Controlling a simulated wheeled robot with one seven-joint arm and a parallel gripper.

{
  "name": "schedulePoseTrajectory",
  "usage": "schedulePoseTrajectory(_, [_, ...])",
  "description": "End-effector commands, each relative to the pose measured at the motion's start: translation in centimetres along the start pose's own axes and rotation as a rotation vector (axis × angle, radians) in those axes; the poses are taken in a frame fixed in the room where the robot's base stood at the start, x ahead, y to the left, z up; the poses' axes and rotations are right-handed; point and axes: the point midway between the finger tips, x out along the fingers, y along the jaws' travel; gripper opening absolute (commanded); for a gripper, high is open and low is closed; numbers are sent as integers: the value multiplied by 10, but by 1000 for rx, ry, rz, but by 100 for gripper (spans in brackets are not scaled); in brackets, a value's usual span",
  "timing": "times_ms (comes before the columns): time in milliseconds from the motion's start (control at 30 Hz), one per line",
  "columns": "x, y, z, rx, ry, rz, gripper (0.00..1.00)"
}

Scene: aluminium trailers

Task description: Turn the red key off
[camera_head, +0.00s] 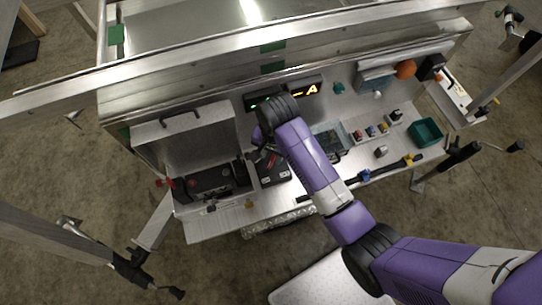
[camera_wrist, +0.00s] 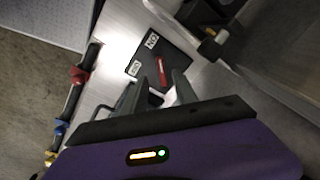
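The red key (camera_wrist: 159,72) shows in the wrist view on a black switch box (camera_wrist: 176,50) with two white labels. One label (camera_wrist: 152,41) seems to read ON; the other (camera_wrist: 133,68) is smaller and probably reads OFF. My gripper (camera_wrist: 160,82) is open, with one finger on each side of the key in the picture. I cannot tell whether the fingers touch it or are still above it. In the head view the black switch box (camera_head: 275,172) lies on the metal bench below my wrist, which partly covers it.
An open metal case (camera_head: 190,135) with black parts inside stands left of the box. Right of it are a row of coloured buttons (camera_head: 371,131), a green bin (camera_head: 425,132) and a bar with coloured clamps (camera_head: 365,175).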

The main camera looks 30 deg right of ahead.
Motion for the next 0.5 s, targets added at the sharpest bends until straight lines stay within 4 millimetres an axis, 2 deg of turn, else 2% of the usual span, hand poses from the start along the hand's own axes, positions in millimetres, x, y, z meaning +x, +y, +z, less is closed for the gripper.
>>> schedulePoseTrajectory(100, [-15, -7, -10, 38, -21, 44, 35])
schedulePoseTrajectory(233, [-18, -8, -12, 55, -33, 68, 35])
schedulePoseTrajectory(367, [-7, -7, -12, 56, -35, 72, 35])
schedulePoseTrajectory(500, [14, -5, -11, 56, -36, 72, 35])
